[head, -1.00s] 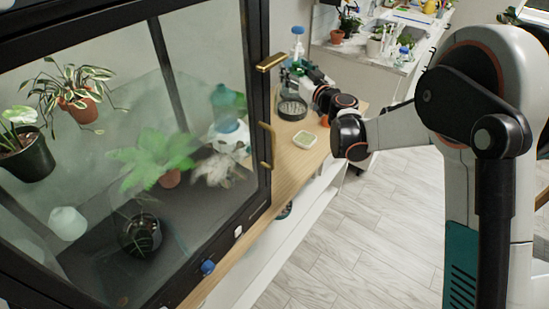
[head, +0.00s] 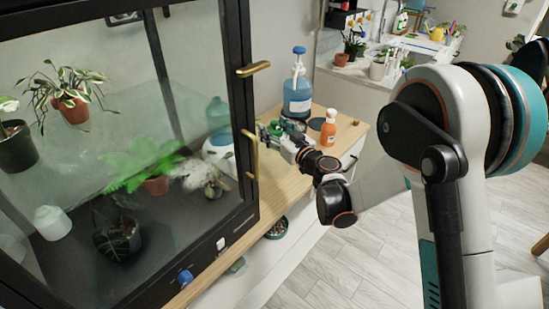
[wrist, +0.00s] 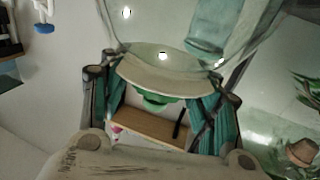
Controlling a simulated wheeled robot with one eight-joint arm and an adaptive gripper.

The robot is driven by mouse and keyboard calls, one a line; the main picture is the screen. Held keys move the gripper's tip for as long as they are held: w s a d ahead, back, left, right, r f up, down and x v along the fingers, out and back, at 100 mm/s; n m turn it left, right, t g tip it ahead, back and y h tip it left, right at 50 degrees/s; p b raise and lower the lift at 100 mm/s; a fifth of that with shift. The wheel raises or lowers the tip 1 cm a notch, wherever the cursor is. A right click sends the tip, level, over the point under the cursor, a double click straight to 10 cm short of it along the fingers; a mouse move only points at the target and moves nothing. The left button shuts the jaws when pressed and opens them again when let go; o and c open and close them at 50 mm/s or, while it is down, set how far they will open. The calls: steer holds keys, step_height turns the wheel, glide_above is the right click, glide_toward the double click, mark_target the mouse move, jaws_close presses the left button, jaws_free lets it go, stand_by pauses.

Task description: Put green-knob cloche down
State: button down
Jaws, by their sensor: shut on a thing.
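My gripper (head: 275,132) is over the wooden counter, close to the handle side of the glass cabinet, with a green part showing between its fingers. In the wrist view, the teal-padded fingers of my gripper (wrist: 165,107) stand on either side of the green knob (wrist: 154,104). The green-knob cloche (wrist: 165,80) shows there as a pale round top with clear glass beyond it. It appears held by the knob. The cloche's lower rim and what lies under it cannot be made out. In the head view the cloche is mostly hidden.
A blue pump bottle (head: 297,97) and an orange spray bottle (head: 328,130) stand behind my gripper on the wooden counter (head: 285,187). A dark round item (head: 316,124) lies between them. The black-framed glass cabinet (head: 240,110), holding potted plants, is close on the left, its brass handles jutting out.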

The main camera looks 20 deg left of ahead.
step_height(320, 180, down, 9)
steer(key=b, duration=0.3)
stand_by(0.5)
steer(key=c, duration=0.6)
jaws_free()
steer(key=shift+o, duration=0.2)
steer(key=shift+r, duration=0.1)
